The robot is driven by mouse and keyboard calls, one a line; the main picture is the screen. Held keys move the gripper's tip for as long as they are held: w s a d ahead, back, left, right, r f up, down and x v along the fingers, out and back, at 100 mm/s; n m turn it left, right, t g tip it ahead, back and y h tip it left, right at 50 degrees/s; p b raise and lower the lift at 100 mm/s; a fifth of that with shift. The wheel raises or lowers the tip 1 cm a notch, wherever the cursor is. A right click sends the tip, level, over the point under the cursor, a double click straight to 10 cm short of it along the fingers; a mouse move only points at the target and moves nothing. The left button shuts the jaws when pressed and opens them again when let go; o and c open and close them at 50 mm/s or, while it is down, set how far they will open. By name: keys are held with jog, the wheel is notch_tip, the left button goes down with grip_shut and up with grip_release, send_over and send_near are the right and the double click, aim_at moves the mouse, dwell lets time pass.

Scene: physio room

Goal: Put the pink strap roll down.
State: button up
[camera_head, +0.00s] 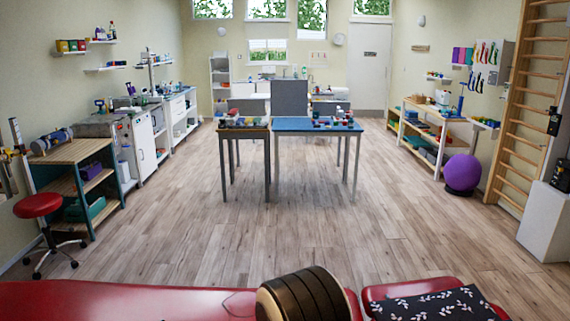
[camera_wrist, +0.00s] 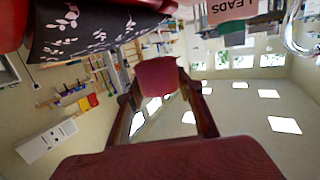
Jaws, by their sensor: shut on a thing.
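In the wrist view, which looks upside down, my gripper (camera_wrist: 163,98) has two dark reddish fingers that reach to a dull red-pink piece, which I take to be the pink strap roll (camera_wrist: 160,75). The gripper is shut on it. A large dark red textured surface (camera_wrist: 170,160) fills the bottom of that view close to the lens; I cannot tell what it is. The head view does not clearly show my gripper or the roll. No contact between the roll and a surface can be made out.
A red padded couch (camera_head: 130,300) crosses the front of the head view, with a dark floral cloth (camera_head: 435,305) at its right end. A dark gold-banded rounded form (camera_head: 305,295) stands front centre. Two tables, one blue-topped (camera_head: 300,125), stand beyond clear floor.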

jog(key=shift+a, duration=0.1)
dwell(0.7)
jog(key=shift+a, duration=0.6)
jog(key=s+a+f+n+y, duration=0.1)
jog(key=a+n+y, duration=0.1)
jog(key=a, duration=0.6)
jog(key=s+a+f+n+t+y, duration=0.1)
jog(key=s+a+n+y, duration=0.1)
jog(key=a, duration=0.6)
jog(key=s+a+f+n+t+y, duration=0.1)
jog(key=a+f+y, duration=0.1)
jog(key=a, duration=0.7)
jog(key=shift+s+n+y, duration=0.15)
jog(key=shift+n+y, duration=0.25)
jog(key=shift+y, duration=0.5)
jog(key=shift+f, duration=0.25)
jog(key=shift+f, duration=2.8)
jog(key=shift+f, duration=0.1)
jog(key=shift+f, duration=1.75)
